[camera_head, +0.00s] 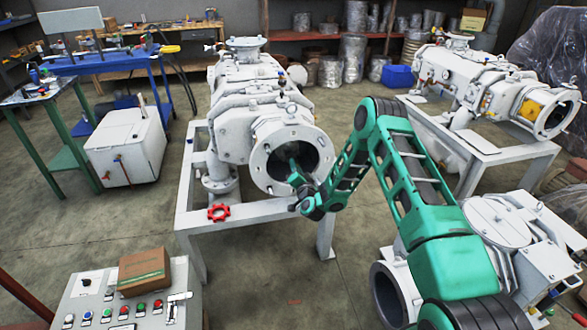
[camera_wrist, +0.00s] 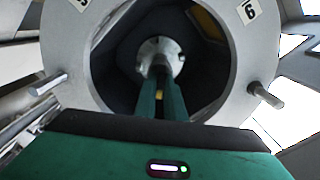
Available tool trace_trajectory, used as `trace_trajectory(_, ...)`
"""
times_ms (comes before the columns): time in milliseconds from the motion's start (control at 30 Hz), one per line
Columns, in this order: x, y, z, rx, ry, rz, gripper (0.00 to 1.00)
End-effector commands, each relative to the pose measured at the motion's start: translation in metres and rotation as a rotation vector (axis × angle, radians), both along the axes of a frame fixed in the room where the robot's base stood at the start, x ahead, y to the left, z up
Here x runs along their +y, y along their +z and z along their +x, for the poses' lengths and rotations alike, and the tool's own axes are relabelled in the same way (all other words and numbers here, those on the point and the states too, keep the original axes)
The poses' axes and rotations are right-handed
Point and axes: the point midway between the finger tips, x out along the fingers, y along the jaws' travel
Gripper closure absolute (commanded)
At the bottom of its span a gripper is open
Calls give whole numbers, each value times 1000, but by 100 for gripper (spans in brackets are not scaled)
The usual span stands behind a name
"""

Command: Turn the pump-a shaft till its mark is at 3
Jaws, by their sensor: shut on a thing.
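The white pump (camera_head: 262,100) in the middle has its round flange (camera_head: 262,165) facing me, and my arm reaches into the opening. I cannot read which pump is pump-a. In the wrist view, the shaft (camera_wrist: 158,48) with its pale hub sits deep in the dark bore. My gripper (camera_wrist: 160,76) has its two green fingers shut on the shaft end. A small yellow patch shows between the fingers; I cannot tell if it is the mark. A number plate (camera_wrist: 249,12) on the flange's upper right reads like 6 or 9. Another plate (camera_wrist: 80,4) at upper left is cut off.
Studs (camera_wrist: 266,93) stick out of the flange on both sides. A red handwheel (camera_head: 218,212) is by the pump's frame. Another pump (camera_head: 490,85) stands at right, and a white machine (camera_head: 510,235) at lower right. A button panel (camera_head: 125,305) with a cardboard box (camera_head: 144,272) is at lower left.

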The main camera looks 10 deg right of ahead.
Motion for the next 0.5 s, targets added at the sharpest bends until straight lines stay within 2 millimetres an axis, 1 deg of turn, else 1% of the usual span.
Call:
trace_trajectory(33,-3,-1,0,1,-4,41,100)
trace_trajectory(500,-5,-3,1,-1,-6,460,100)
